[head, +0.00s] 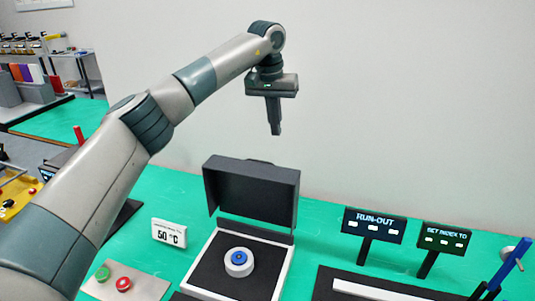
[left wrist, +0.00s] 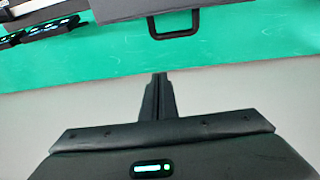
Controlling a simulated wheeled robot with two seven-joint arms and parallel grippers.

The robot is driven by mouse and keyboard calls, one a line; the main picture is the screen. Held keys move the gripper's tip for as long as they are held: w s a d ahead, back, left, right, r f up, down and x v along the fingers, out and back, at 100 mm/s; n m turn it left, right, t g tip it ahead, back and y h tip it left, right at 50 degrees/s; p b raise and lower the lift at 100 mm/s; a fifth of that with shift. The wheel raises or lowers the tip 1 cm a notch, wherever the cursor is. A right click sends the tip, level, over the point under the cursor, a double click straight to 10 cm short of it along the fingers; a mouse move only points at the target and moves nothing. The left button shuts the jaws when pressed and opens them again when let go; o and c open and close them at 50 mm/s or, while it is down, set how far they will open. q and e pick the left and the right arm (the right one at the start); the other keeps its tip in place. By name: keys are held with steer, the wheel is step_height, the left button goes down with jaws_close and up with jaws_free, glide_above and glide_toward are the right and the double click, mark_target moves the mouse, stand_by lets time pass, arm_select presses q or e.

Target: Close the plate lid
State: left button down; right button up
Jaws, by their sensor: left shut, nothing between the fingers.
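The plate lid (head: 252,193) is dark and stands raised, hinged at the back of a white-rimmed box (head: 208,291). A white round piece with a blue centre (head: 239,262) sits inside the box. My left gripper (head: 275,133) is shut and empty, pointing down above and behind the lid, apart from it. In the left wrist view my left gripper (left wrist: 160,76) has its fingers together. The lid's dark edge (left wrist: 125,8) and a black loop handle (left wrist: 174,32) show beyond the fingertips. My right gripper is not in view.
A 50 °C sign (head: 169,233) and a panel with green and red buttons (head: 126,283) stand left of the box. A RUN-OUT display (head: 374,225) and a second display (head: 444,238) stand to the right. A pale wall (head: 400,90) rises behind the green table.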

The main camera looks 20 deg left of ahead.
arm_select(q)
steer(key=shift+a+r+y, duration=0.4)
steer(key=shift+a+r, duration=0.3)
steer(key=shift+a, duration=0.25)
steer(key=shift+f, duration=0.15)
step_height(320, 180, down, 9)
steer(key=s+p, duration=0.2)
steer(key=p, duration=0.4)
steer(key=shift+s+p, duration=0.3)
